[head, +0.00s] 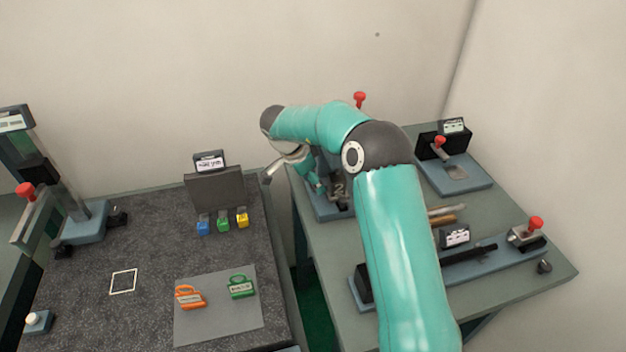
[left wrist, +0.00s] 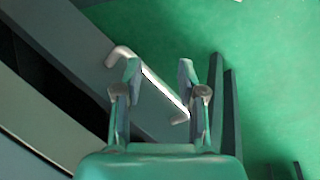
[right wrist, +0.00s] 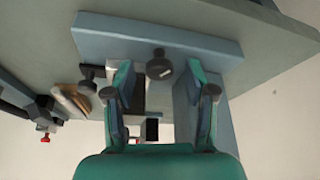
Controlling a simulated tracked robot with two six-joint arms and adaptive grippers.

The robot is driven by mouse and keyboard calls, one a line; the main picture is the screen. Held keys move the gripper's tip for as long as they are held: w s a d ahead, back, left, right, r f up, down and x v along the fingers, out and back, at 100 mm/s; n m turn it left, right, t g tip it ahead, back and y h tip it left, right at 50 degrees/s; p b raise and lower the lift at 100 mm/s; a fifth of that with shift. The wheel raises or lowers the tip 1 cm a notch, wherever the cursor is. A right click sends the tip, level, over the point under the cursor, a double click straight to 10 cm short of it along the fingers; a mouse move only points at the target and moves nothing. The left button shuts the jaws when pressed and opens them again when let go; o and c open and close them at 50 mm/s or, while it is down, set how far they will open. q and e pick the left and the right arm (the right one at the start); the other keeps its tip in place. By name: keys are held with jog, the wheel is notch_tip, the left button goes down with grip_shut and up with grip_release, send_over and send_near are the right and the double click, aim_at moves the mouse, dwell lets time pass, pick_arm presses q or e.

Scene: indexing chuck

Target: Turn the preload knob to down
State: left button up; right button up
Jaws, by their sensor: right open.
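My right gripper (head: 314,182) is at the blue-based fixture (head: 333,212) at the left rear of the right table, which my arm partly hides. In the right wrist view my right gripper (right wrist: 159,80) is open with its fingers apart. A dark round knob (right wrist: 159,66) shows between the fingertips, in front of a blue-grey plate (right wrist: 150,38). A second dark knob (right wrist: 86,72) is left of the fingers. I cannot tell which is the preload knob, or read its setting. My left gripper (left wrist: 160,75) is open, with a pale bent bar (left wrist: 150,80) beyond its fingers.
The right table (head: 480,292) also carries a red-knobbed fixture (head: 455,172) at the rear and a long blue-based fixture (head: 480,256) in front. The left table (head: 75,300) holds a grey mat (head: 217,318) with orange (head: 188,297) and green (head: 241,286) tags. A gap separates the tables.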

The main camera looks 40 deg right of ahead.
grip_shut()
jog(key=shift+r+m+p, duration=0.2)
jog(key=shift+m+p, duration=0.1)
jog(key=shift+p, duration=0.5)
jog(key=m+g+p, duration=0.1)
jog(key=m+p, duration=0.1)
jog(key=p, duration=0.2)
jog(key=shift+w+r+p, duration=0.1)
jog(key=shift+p, duration=0.25)
jog(key=shift+d+m, duration=0.1)
jog(key=shift+m, duration=0.5)
jog(key=m, duration=0.1)
jog(key=m+g+y, duration=0.1)
jog(key=shift+w+f+m+p, duration=0.15)
jog(key=shift+f+m+p, duration=0.15)
jog(key=shift+m+p, duration=0.1)
jog(key=m+y, duration=0.1)
jog(key=m, duration=0.1)
jog(key=m+g+y, duration=0.1)
jog(key=m, duration=0.2)
jog(key=shift+w+d+m, duration=0.1)
jog(key=shift+d+m, duration=0.05)
jog(key=shift+m, duration=0.15)
jog(key=shift+r, duration=0.1)
